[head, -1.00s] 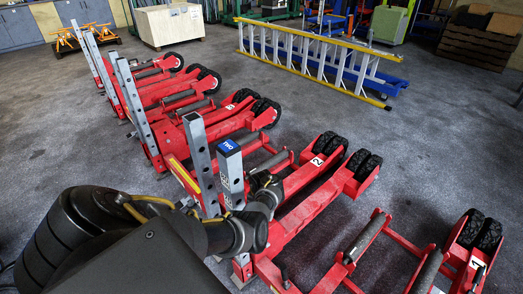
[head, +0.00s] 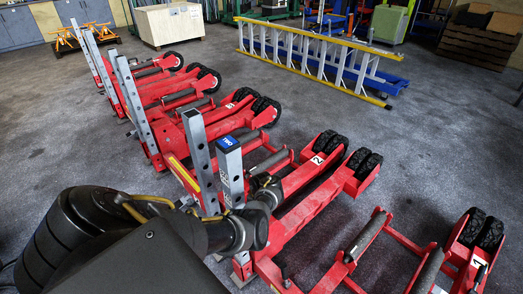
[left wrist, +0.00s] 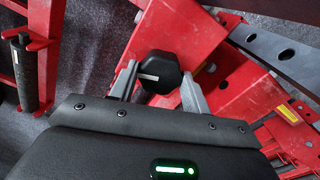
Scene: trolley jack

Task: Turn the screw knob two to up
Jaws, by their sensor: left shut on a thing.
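The jack marked two is red, with a grey upright post (head: 229,170) that has a blue "TWO" cap (head: 227,144). Its screw knob (left wrist: 158,72) is black and faceted with a white mark, and shows in the left wrist view against the red jack body (left wrist: 200,35). My left gripper (left wrist: 158,80) is shut on this knob, with one finger on each side. In the head view my left arm covers the base of the post, and the knob is hard to make out there. My right gripper is not in view.
Another red jack, marked 1 (head: 478,268), stands at the right. Several more red jacks with grey posts stand behind to the left. A yellow ladder (head: 310,60) lies farther back. The grey floor (head: 420,130) between is clear.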

